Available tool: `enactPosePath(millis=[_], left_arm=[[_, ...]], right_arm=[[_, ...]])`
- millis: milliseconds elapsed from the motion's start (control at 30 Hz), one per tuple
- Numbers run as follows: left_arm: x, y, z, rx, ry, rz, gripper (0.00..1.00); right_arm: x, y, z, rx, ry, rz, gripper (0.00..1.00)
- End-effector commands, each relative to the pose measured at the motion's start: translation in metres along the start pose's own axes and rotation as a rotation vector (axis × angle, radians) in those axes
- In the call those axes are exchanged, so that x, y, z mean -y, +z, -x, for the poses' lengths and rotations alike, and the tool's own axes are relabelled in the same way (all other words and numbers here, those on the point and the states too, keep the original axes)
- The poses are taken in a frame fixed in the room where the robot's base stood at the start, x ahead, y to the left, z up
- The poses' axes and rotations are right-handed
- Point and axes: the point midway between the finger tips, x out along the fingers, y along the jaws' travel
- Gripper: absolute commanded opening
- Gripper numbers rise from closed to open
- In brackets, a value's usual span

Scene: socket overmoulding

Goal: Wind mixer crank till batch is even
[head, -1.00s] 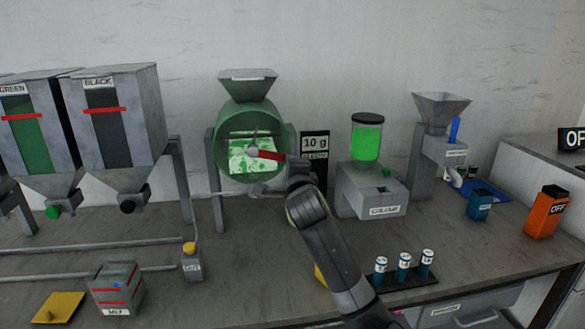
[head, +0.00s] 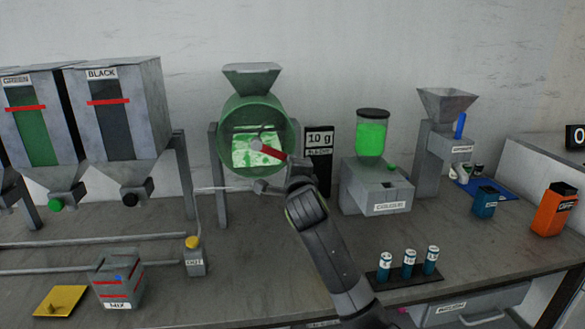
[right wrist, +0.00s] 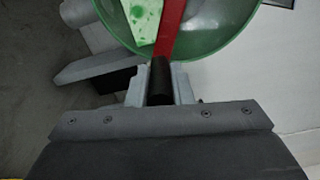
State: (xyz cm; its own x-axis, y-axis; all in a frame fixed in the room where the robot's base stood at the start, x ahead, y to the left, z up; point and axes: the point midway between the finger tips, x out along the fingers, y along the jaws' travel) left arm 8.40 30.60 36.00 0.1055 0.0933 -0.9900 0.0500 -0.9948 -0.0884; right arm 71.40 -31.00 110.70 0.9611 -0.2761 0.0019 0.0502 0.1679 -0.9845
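The mixer is a green drum (head: 283,112) on grey legs under a grey hopper (head: 251,77). Through its front the batch (head: 258,153) shows pale with uneven green patches. The red crank arm (head: 270,152) runs from the hub down to the right. My right gripper (head: 296,170) is at its outer end. In the right wrist view the fingers (right wrist: 160,88) stand on both sides of the black crank handle (right wrist: 160,75) and appear closed on it. The red crank arm (right wrist: 172,25) extends beyond. My left gripper is not in view.
A "10 g" sign (head: 319,139) and a colour dispenser (head: 376,190) stand right of the drum. Several blue-white vials (head: 409,264) sit in front. A MIX box (head: 117,284) and yellow plate (head: 62,300) lie front left. The bench middle left of my arm is clear.

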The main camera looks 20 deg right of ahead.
Motion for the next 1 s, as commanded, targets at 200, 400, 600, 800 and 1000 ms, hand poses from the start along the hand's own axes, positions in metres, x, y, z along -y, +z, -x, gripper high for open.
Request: enactPosePath(millis=[200, 400, 600, 800, 1000], left_arm=[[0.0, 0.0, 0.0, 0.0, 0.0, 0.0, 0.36], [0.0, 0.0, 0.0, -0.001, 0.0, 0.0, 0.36], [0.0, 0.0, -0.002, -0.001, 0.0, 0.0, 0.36], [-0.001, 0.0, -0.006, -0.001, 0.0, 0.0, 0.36], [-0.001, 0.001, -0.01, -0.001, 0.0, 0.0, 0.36]], right_arm=[[0.0, 0.0, 0.0, 0.001, -0.001, 0.0, 0.41], [0.0, 0.0, 0.0, 0.0, 0.0, 0.0, 0.41], [-0.001, 0.0, 0.01, 0.001, -0.001, 0.0, 0.41], [-0.001, 0.001, 0.038, 0.003, -0.002, -0.002, 0.41], [-0.001, 0.001, 0.074, 0.002, -0.001, -0.002, 0.41]])
